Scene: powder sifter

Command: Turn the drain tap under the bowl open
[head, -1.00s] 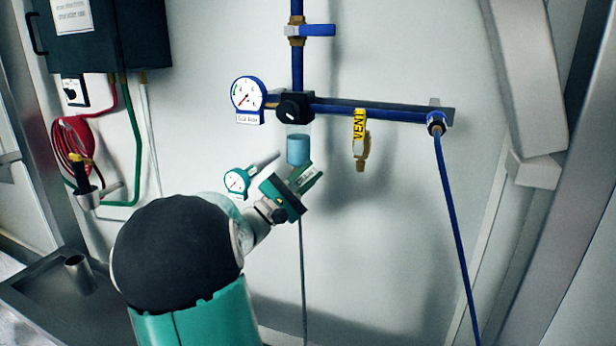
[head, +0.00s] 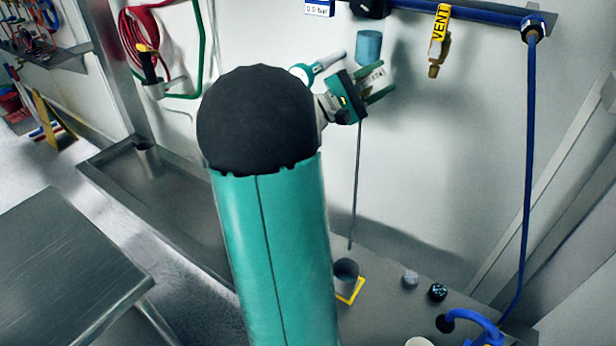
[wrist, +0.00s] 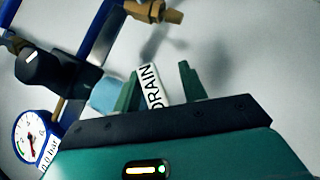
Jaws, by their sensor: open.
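The pale blue bowl (head: 368,47) hangs under the blue pipe in the head view; its side also shows in the wrist view (wrist: 105,93), left of the fingers. My gripper (head: 376,84) is just below the bowl. Its two green fingers (wrist: 160,82) are apart. A white tag reading DRAIN (wrist: 152,87) shows between them in the wrist view. The tap itself is mostly hidden behind the tag and my gripper, and I cannot tell whether the fingers touch it. A thin grey tube (head: 356,180) hangs down below my gripper.
A brass vent valve with a yellow VENT tag (head: 439,24) hangs to the right. A gauge (wrist: 33,135) and a black knob fitting (wrist: 47,73) are at left in the wrist view. A steel table (head: 70,270) is at left.

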